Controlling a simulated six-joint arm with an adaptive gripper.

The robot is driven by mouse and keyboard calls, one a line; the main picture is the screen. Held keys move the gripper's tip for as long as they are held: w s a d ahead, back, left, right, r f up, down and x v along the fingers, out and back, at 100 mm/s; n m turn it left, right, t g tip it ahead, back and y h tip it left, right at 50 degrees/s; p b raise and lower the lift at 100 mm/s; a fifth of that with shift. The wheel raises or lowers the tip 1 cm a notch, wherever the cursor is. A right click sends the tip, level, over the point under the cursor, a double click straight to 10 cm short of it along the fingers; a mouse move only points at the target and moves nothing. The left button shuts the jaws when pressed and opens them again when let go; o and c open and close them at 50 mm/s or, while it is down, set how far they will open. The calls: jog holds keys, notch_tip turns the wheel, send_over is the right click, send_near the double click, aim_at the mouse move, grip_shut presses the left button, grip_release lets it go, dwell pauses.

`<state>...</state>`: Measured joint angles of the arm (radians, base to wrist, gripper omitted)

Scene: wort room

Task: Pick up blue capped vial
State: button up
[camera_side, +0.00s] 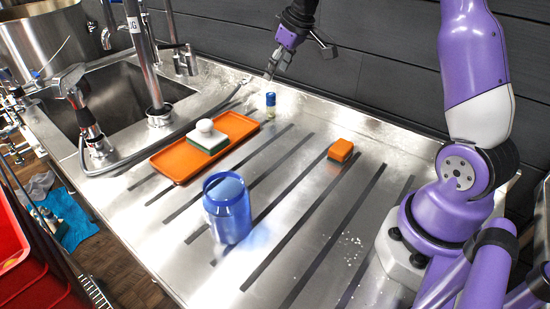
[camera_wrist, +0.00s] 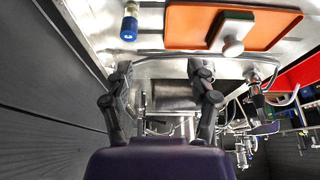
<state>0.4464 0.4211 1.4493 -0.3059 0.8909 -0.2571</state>
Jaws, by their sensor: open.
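The blue capped vial (camera_side: 270,101) stands upright on the steel counter, just beyond the far right end of the orange tray. In the wrist view the vial (camera_wrist: 129,22) shows at the top left, apart from the fingers, with its blue cap toward the bottom of the picture. My gripper (camera_side: 270,73) is above the counter near the back wall, above and close to the vial in the side view. In the wrist view my gripper (camera_wrist: 162,72) has its two fingers spread, with nothing between them.
An orange tray (camera_side: 177,171) holds a sponge with a white knob (camera_side: 207,138). A blue jar (camera_side: 228,208) stands at the front, and an orange sponge (camera_side: 341,151) lies to the right. A sink (camera_side: 115,95) with faucets is at left. The dark wall (camera_side: 370,80) is close behind my gripper.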

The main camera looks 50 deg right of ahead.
send_near(274, 100)
jog(key=w+f, duration=0.1)
jog(key=f, duration=0.1)
jog(key=x, duration=0.4)
jog(key=shift+w+d+f, duration=0.2)
jog(key=shift+w+d, duration=0.1)
jog(key=shift+d, duration=0.05)
jog(key=x, duration=0.5)
jog(key=shift+a+f, duration=0.2)
jog(key=shift+f, duration=0.2)
grip_shut()
